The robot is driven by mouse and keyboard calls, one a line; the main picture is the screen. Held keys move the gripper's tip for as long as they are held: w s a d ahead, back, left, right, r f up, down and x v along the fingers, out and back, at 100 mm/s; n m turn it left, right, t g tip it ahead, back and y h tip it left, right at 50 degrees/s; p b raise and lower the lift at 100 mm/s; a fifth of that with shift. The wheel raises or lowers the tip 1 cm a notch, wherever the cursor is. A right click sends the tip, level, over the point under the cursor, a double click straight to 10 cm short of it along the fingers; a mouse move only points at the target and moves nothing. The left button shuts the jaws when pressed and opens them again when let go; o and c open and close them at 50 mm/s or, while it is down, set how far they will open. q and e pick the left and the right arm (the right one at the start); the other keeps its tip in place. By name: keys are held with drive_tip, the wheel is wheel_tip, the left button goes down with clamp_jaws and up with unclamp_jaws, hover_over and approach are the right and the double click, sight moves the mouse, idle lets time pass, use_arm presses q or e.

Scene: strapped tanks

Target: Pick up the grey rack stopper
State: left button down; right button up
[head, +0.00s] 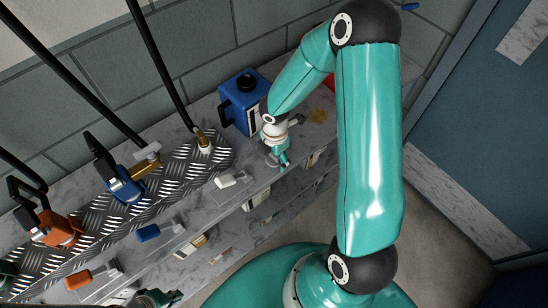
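A small pale grey stopper (226,182) lies at the front edge of the marble-topped shelf, right of the ridged metal plate. My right gripper (277,158) is at the end of the large teal arm, over the shelf's front edge, right of the grey stopper and apart from it. Its fingers are small and partly hidden, so I cannot tell whether they are open. My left gripper (157,297) shows only partly at the bottom edge, below the shelf front; its fingers are not clear.
A blue stopper (149,232) and an orange stopper (79,280) lie along the same edge. A blue canister (240,103) stands behind my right gripper. Valves with black hoses rise from the ridged plate (205,155). Grey floor (440,235) is clear at right.

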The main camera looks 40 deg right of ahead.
drive_tip(key=c, duration=0.8)
drive_tip(key=shift+r, duration=0.1)
